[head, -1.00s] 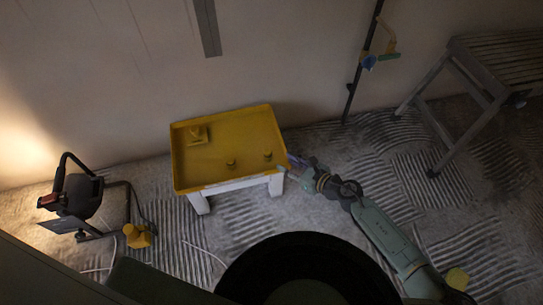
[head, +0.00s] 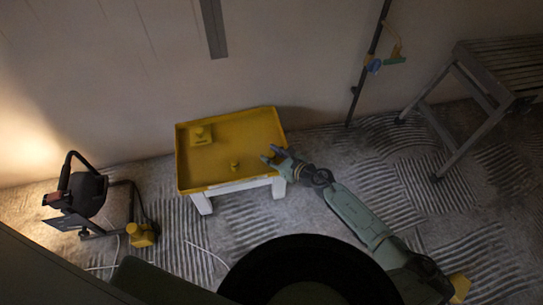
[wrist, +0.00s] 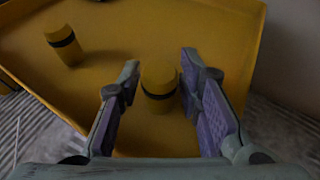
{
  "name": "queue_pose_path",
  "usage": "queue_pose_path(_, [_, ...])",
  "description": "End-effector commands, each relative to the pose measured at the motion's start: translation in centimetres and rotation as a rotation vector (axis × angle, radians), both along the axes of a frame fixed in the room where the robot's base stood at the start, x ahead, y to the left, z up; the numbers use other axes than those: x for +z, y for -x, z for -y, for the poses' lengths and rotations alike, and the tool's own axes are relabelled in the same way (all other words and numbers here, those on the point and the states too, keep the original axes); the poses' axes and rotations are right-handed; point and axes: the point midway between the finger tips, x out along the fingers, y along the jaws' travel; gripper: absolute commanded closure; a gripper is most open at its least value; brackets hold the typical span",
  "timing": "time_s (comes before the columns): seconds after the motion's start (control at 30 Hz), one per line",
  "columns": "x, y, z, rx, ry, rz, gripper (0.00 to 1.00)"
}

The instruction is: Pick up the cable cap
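Two small yellow caps, each with a dark band, stand in the yellow tray (head: 245,124). I cannot tell which of them is the cable cap. One cap (wrist: 160,88) stands between the open fingers of my gripper (wrist: 160,72) in the wrist view, with a gap visible on both sides. In the head view my gripper (head: 269,154) is over the tray's right side and hides that cap. The other cap (wrist: 65,45) stands to the left in the wrist view; it also shows in the head view (head: 235,166).
The tray rests on a white stand (head: 203,203) near the wall. A work lamp (head: 85,192) is at the left, a slatted bench (head: 500,70) at the right. The tray's raised rim surrounds the caps.

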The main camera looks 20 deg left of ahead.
Motion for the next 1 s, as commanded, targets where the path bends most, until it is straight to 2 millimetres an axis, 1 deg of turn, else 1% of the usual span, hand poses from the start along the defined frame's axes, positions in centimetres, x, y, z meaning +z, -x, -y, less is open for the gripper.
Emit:
queue_pose_path(0.03, [0.0,0.0,0.0,0.0,0.0,0.0,0.68])
queue_pose_path(0.37, [0.0,0.0,0.0,0.0,0.0,0.0,0.9])
queue_pose_path(0.63, [0.1,0.0,0.0,0.0,0.0,0.0,0.9])
queue_pose_path(0.77, [0.5,0.0,0.0,0.0,0.0,0.001,0.9])
queue_pose_path(0.87, [1.3,0.0,0.0,0.002,0.0,0.003,0.9])
queue_pose_path(1.0, [3.0,0.0,0.0,0.004,0.001,0.004,0.9])
